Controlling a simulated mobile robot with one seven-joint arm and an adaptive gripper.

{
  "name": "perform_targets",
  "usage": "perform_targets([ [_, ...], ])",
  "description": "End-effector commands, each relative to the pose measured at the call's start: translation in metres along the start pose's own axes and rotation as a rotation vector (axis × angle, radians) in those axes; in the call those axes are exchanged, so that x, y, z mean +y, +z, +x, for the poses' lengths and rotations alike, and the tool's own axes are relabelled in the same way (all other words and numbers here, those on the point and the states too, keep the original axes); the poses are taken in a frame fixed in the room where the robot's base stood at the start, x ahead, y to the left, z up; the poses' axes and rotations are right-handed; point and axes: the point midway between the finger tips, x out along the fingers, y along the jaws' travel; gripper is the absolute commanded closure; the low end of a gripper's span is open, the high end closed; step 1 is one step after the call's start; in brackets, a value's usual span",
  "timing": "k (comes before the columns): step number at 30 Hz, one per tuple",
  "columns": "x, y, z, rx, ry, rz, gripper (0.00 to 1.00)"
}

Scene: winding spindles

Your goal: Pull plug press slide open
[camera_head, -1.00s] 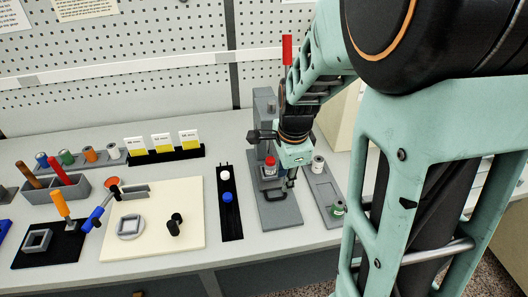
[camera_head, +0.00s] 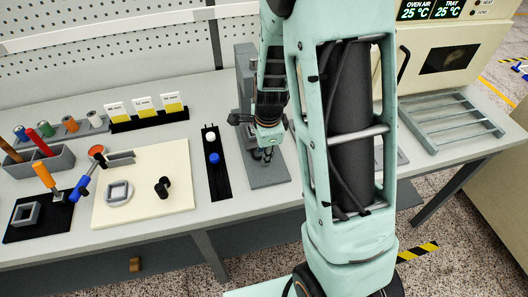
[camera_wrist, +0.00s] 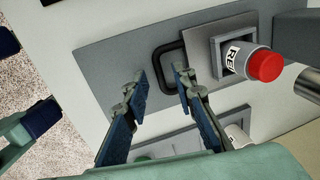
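The plug press (camera_head: 246,75) is a grey column on a flat grey base (camera_head: 268,178) on the bench. A dark loop handle (camera_wrist: 158,62) stands at the slide's end. My gripper (camera_wrist: 160,75) is open, its two fingers apart with the handle's near part between or just beyond them; contact cannot be told. In the head view my gripper (camera_head: 265,154) is low over the base and hides the slide and handle.
Left of the press is a black strip (camera_head: 222,185) with a white and a blue knob. Further left are a cream board (camera_head: 180,199), a tool bin and a row of spools. An oven (camera_head: 445,50) and a metal rack (camera_head: 450,122) stand to the right.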

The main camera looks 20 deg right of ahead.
Motion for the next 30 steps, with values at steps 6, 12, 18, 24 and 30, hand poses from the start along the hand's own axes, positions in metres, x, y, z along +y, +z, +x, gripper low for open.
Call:
perform_targets([
  [6,0.0001,-0.0001,0.0033,0.0,0.0,0.0,0.76],
  [12,0.0001,-0.0001,0.0031,0.0,0.0,0.0,0.83],
  [18,0.0002,-0.0002,0.003,0.0,0.0,0.0,1.0],
  [24,0.0003,-0.0002,0.0033,0.0,0.001,0.0,1.0],
  [30,0.001,-0.0001,0.0038,0.0,0.002,0.0,1.0],
])
